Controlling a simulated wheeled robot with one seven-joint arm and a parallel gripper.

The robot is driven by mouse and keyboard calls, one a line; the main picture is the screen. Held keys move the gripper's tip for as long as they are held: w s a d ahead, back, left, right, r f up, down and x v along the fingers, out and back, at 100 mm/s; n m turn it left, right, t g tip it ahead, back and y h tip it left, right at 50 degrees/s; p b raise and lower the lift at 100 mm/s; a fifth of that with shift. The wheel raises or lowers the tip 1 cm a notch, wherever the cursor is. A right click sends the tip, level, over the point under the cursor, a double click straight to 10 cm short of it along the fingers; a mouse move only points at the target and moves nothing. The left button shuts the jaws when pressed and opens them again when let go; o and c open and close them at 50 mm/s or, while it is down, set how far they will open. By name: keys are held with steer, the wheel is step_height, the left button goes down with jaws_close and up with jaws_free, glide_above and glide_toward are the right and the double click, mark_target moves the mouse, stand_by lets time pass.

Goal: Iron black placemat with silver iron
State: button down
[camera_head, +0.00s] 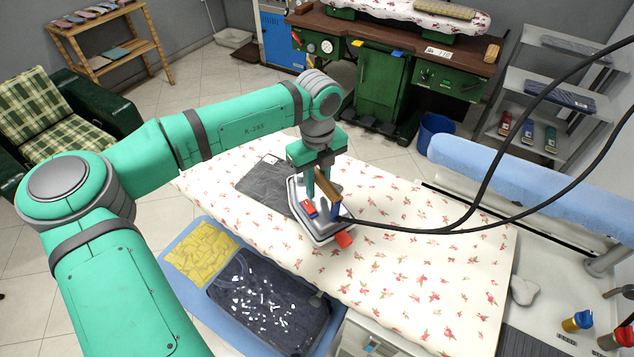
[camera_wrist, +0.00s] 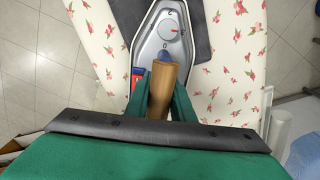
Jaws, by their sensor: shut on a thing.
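The silver iron (camera_head: 314,226) is at the middle of the flowered ironing table (camera_head: 420,240), with its near end towards the table's front edge. My gripper (camera_head: 322,190) is above it and shut on its wooden handle, which also shows in the wrist view (camera_wrist: 163,88). The black placemat (camera_head: 263,185) lies flat on the table, mostly to the left of and behind the iron. The iron covers part of it. In the wrist view dark placemat cloth (camera_wrist: 199,28) shows beside the iron (camera_wrist: 175,40). Whether the soleplate touches the cloth cannot be told.
Black cables (camera_head: 470,195) run from the iron to the upper right. A blue tray with a yellow cloth (camera_head: 200,254) and a dark folded cloth (camera_head: 268,305) sits by the table's front edge. The table's right part is clear. A blue padded roll (camera_head: 530,178) borders the back right.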

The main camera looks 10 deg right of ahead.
steer(key=shift+w+d+f, duration=0.1)
steer(key=shift+f, duration=0.35)
stand_by(0.6)
steer(key=shift+w+a, duration=1.25)
steer(key=shift+a, duration=0.05)
steer(key=shift+w+a, duration=0.1)
steer(key=shift+w+a+r, duration=0.1)
steer(key=shift+w+a, duration=1)
steer(key=shift+w, duration=0.05)
steer(key=shift+a, duration=0.1)
steer(key=shift+w+a, duration=1.15)
steer(key=shift+w, duration=0.05)
steer(key=shift+w+a+f, duration=0.15)
steer(key=shift+w+a, duration=1.1)
steer(key=shift+w+a+f, duration=0.1)
steer(key=shift+w+a, duration=1.1)
steer(key=shift+a, duration=0.05)
